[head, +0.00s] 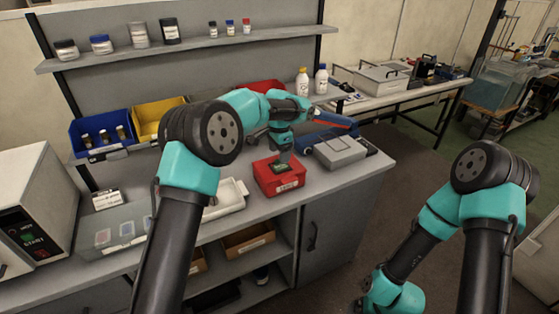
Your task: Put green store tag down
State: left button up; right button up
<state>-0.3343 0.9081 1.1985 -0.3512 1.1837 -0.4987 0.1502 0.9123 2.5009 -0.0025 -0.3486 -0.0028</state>
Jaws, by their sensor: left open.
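The green store tag (280,168) appears as a small dark green piece at the top of a red box (278,182) with a white label on its front. My left gripper (283,157) is open and points down just above the tag and the box. Whether its fingers touch the tag is too small to tell. My right arm hangs low at the right, over the floor. The fingers of my right gripper are out of the picture.
A white tray (232,199) stands left of the red box, and a grey case (340,151) stands right of it. Blue (84,130) and yellow (146,116) bins stand at the back left. Bench top (320,183) is clear at the front right.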

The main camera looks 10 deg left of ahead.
aim_at(280, 166)
pick_arm(q)
notch_tip(280, 166, up, 8)
jog(key=shift+d, duration=0.1)
dwell(0.6)
